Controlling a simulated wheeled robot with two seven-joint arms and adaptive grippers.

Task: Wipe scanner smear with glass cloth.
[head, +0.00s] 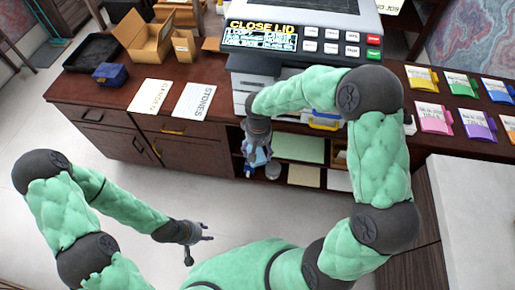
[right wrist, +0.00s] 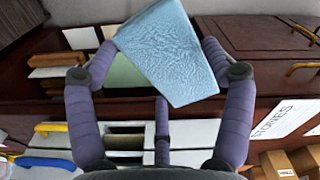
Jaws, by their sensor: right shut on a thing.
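The scanner (head: 245,62) stands on the desk at the top middle of the head view, with a panel reading "CLOSE LID" and several buttons. No smear can be made out on it. My right gripper (head: 257,158) hangs in front of the desk's front edge, below the scanner. In the right wrist view, my right gripper (right wrist: 158,60) is shut on a light blue textured cloth (right wrist: 172,50). In the head view the cloth is mostly hidden by the gripper. My left gripper (head: 198,238) is open and empty, low over the floor, away from the desk.
Labelled paper sheets (head: 194,100), a cardboard box (head: 143,38), a black tray (head: 92,50) and a blue box (head: 110,74) lie left of the scanner. Several coloured folders (head: 462,84) lie on the right. Open shelves (head: 300,148) hold papers below the scanner.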

